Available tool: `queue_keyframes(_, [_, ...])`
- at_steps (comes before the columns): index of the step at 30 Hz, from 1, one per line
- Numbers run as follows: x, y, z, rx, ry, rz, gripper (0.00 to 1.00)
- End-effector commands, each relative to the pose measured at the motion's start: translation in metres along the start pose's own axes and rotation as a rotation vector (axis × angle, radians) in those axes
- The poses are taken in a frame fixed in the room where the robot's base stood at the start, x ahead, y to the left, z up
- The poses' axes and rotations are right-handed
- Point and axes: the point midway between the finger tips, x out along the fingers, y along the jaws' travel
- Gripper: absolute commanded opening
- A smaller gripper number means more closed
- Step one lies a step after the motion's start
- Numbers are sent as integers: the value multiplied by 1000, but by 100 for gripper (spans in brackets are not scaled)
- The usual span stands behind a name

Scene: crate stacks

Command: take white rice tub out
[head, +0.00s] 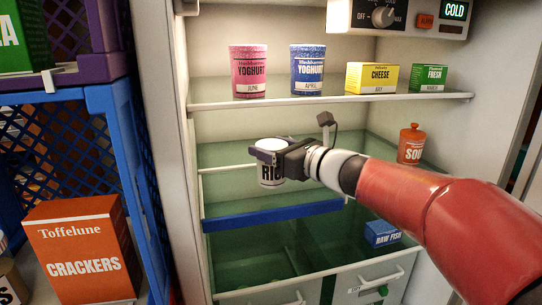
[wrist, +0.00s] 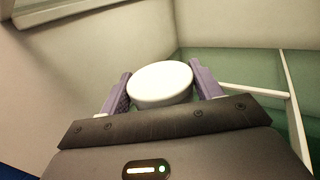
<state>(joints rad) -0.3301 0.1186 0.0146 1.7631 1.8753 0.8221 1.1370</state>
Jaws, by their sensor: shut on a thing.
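The white rice tub (head: 271,178) has dark lettering, partly readable as "RIC". It is inside the fridge, below the upper glass shelf. My gripper (head: 270,152) is shut on it near its top, with the arm reaching in from the right. In the wrist view the tub's round white lid (wrist: 160,83) sits between the two purple fingers of my gripper (wrist: 160,90). The gripper hides part of the tub's top in the head view. I cannot tell whether the tub's base touches the surface below.
The upper shelf (head: 330,102) holds a pink yoghurt (head: 248,72), a blue yoghurt (head: 308,70), cheese (head: 371,78) and a green box (head: 429,78). An orange soup pot (head: 411,145) and raw fish box (head: 382,233) are at right. Crackers (head: 82,250) and a blue crate (head: 121,130) stand left.

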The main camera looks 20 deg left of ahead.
Motion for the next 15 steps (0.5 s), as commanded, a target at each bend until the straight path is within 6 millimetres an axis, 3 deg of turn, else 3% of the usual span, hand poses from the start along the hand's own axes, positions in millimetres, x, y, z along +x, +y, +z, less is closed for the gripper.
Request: queue_keyframes(15, [-139,-1,-2,0,1,-6,37])
